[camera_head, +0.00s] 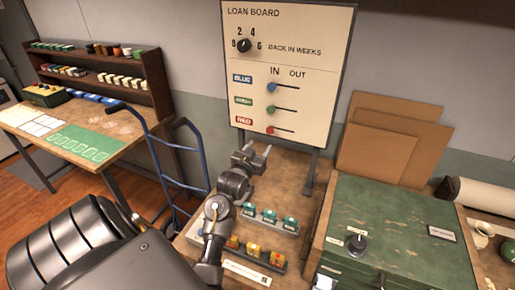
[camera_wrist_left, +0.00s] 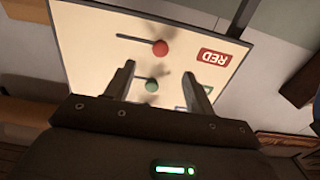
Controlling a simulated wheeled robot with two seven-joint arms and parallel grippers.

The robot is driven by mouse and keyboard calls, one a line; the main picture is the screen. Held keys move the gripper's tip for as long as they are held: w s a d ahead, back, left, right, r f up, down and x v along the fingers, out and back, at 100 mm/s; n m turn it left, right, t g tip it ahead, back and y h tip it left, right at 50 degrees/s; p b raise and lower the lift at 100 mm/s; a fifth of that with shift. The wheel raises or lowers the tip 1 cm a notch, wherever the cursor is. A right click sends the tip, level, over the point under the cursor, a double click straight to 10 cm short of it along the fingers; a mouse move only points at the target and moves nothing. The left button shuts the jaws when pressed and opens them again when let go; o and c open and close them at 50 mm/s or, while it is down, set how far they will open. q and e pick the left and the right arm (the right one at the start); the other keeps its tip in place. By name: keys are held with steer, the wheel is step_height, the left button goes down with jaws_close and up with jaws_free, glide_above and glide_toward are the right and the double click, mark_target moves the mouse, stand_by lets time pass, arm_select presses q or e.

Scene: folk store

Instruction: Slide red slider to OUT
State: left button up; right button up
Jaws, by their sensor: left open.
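The loan board (camera_head: 285,50) stands upright at the back of the bench. Its red slider (camera_head: 270,130) is a round red knob at the left, IN end of a dark horizontal slot in the bottom row, beside the RED label (camera_head: 245,121). In the left wrist view, which is upside down, the red slider (camera_wrist_left: 160,47) has its slot running left. The green knob (camera_wrist_left: 152,86) shows between the fingers there. My left gripper (camera_head: 258,150) is open and empty, in front of and just below the red knob, apparently apart from it. My right gripper is not in view.
Blue (camera_head: 271,87) and green (camera_head: 270,109) knobs sit above the red one, also at their left ends. A dial (camera_head: 244,45) is higher. Small coloured blocks (camera_head: 270,216) stand on the bench below. A green chest (camera_head: 400,230) is at right, a blue hand truck (camera_head: 160,160) at left.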

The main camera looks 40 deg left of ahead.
mark_target(269, 132)
arm_select(q)
steer(key=shift+r, duration=0.15)
steer(key=b+x, duration=0.7)
steer(key=x, duration=0.3)
steer(key=shift+w+a+b, duration=0.25)
steer(key=shift+w+b, duration=0.1)
steer(key=shift+p, duration=0.55)
steer(key=shift+c, duration=0.3)
steer(key=c, duration=0.7)
